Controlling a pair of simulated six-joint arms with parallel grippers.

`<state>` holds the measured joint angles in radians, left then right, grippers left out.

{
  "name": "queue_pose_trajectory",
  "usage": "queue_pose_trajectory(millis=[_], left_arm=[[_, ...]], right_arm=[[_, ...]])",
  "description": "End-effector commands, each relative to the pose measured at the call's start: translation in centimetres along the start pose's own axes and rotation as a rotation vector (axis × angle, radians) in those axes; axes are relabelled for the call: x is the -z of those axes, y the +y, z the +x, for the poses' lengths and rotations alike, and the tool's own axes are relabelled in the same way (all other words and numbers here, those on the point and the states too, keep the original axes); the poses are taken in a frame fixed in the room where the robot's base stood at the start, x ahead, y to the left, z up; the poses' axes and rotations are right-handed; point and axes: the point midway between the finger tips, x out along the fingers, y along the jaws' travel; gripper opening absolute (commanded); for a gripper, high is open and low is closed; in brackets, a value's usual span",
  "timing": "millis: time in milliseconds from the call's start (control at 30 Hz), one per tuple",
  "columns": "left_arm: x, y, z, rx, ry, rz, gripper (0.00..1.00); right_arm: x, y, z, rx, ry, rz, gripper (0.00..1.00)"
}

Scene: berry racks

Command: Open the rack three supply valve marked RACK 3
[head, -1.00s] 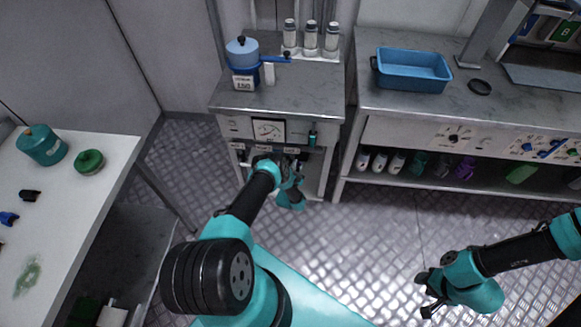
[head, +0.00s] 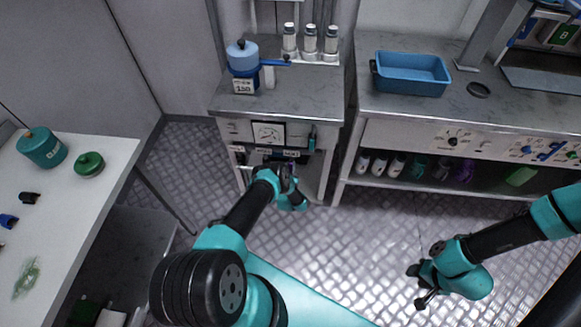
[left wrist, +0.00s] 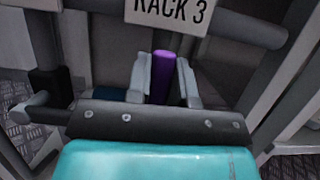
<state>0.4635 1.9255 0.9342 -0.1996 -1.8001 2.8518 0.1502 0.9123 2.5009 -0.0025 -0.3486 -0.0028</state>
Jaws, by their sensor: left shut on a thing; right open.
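The RACK 3 label (left wrist: 170,12) is a white plate at the top of the left wrist view, on a grey pipe. Below it a purple valve handle (left wrist: 161,78) stands between the fingers of my left gripper (left wrist: 163,85), which is shut on it. My right gripper (head: 422,287) is open and empty above the floor at the lower right, far from the valve.
The cabinet (head: 290,95) carries a blue pot (head: 242,57) and several capped bottles. A dial gauge (head: 268,134) is on its front. A blue tray (head: 412,74) stands on the right bench. A white table (head: 62,215) is at the left. The floor between is clear.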

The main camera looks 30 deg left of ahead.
Motion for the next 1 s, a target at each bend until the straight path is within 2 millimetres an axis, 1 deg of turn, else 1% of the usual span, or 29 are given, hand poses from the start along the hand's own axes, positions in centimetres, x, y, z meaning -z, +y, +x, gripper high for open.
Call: queue_pose_trajectory(millis=[267, 300, 533, 833, 1000], left_arm=[[0.0, 0.0, 0.1, 0.000, 0.001, -0.002, 0.00], [0.0, 0.0, 0.1, 0.000, 0.001, -0.002, 0.24], [0.0, 0.0, 0.0, 0.000, 0.001, -0.001, 0.46], [0.0, -0.1, -0.1, 0.001, 0.001, -0.001, 0.47], [0.1, -0.6, -1.2, 0.008, 0.002, -0.004, 0.47]], right_arm=[[0.0, 0.0, 0.0, 0.000, 0.000, 0.000, 0.43], [0.0, 0.0, 0.0, 0.000, 0.000, 0.000, 0.43], [0.0, 0.0, 0.0, 0.000, 0.000, 0.000, 0.43], [0.0, 0.0, 0.0, 0.000, 0.000, 0.000, 0.43], [0.0, 0.0, 0.0, 0.000, 0.000, 0.000, 0.43]])
